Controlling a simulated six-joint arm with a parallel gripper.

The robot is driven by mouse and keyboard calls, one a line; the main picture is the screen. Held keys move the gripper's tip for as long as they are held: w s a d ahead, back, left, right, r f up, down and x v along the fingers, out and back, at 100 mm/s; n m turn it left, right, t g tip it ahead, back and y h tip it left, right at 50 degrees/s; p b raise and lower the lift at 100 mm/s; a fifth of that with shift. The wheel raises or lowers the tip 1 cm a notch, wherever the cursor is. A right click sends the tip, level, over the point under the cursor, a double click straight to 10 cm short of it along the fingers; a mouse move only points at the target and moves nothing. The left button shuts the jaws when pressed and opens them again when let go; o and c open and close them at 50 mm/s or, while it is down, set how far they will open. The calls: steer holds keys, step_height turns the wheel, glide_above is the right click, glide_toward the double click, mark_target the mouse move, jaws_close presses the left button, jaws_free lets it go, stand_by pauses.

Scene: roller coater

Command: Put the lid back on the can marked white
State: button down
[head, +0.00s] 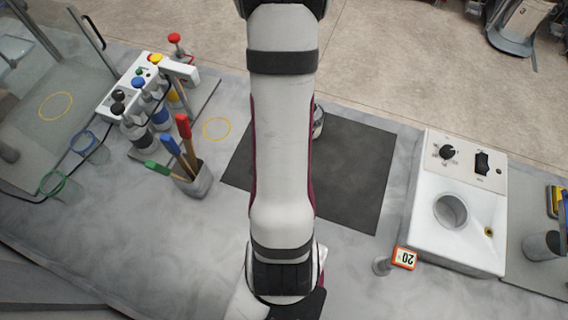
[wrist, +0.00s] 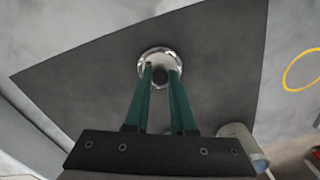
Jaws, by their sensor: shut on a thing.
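My gripper (wrist: 160,78), with green fingers, is shut on the dark knob at the centre of a round, silver-rimmed lid (wrist: 145,58) in the wrist view. The lid is above the dark mat; its height over the mat is hard to judge. In the head view my arm hides the gripper and lid. A small light can (head: 319,122) shows partly from behind my arm at the mat's far side. A pale container with a blue patch (wrist: 236,132) is partly hidden behind the gripper body in the wrist view. I cannot read any marking on either.
The dark mat (head: 355,185) is largely clear on the right.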

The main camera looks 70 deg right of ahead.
step_height(320, 180, up, 9)
steer(key=w+d+r+m, duration=0.1)
steer(key=w+d+r, duration=0.3)
steer(key=d, duration=0.5)
steer(key=w+d+r, duration=0.1)
steer(key=w+d, duration=0.5)
steer(key=d, duration=0.3)
steer(key=shift+s+a+f, duration=0.1)
steer(key=shift+a+f, duration=0.05)
steer(key=shift+f, duration=2.75)
steer(key=shift+f, duration=0.1)
steer(key=shift+c, duration=1)
jaws_free()
